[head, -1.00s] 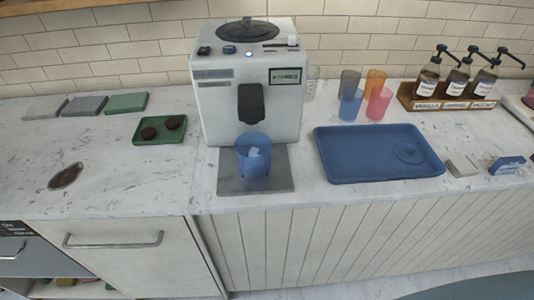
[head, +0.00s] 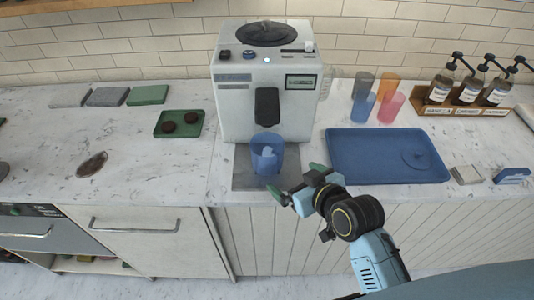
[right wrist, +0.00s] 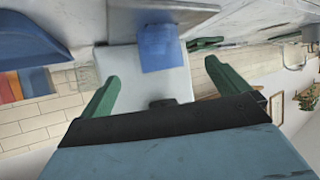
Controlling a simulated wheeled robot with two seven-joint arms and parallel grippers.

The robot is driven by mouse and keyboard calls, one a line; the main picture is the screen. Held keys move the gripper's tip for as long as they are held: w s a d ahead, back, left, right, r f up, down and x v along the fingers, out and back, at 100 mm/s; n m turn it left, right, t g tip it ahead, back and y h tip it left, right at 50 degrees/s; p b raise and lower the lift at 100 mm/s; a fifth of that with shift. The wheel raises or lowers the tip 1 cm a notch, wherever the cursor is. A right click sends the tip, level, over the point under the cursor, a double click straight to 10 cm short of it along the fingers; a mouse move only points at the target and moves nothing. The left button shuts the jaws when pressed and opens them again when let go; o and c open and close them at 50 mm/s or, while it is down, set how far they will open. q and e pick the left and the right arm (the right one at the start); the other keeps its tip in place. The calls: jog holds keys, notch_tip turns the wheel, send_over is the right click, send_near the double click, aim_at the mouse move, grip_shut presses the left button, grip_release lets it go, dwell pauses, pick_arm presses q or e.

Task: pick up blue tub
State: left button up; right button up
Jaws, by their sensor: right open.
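A translucent blue tub (head: 267,153) stands upright on the grey drip plate (head: 245,178) under the spout of the white coffee machine (head: 265,92). Something pale shows inside it. My right gripper (head: 298,181) has green fingers spread open and empty, just in front and to the right of the tub in the head view. In the right wrist view the tub (right wrist: 160,47) appears beyond the fingertips, between the two fingers and apart from them. My left gripper is not in view.
A blue tray (head: 345,172) lies right of the machine, near my right gripper. Several coloured cups (head: 375,97) and a syrup bottle rack (head: 462,108) stand behind it. A green tray (head: 178,124) with two dark pucks is on the left. The front left counter is mostly clear.

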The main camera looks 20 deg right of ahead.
jog(key=w+r+t, duration=0.1)
jog(key=w+r, duration=0.1)
send_near(260, 142)
jog(key=shift+x, duration=2.7)
jog(key=shift+s+f, duration=0.1)
jog(key=shift+f, duration=0.1)
jog(key=shift+r+t, duration=0.1)
jog(key=shift+t, duration=0.2)
jog(key=c, duration=1.1)
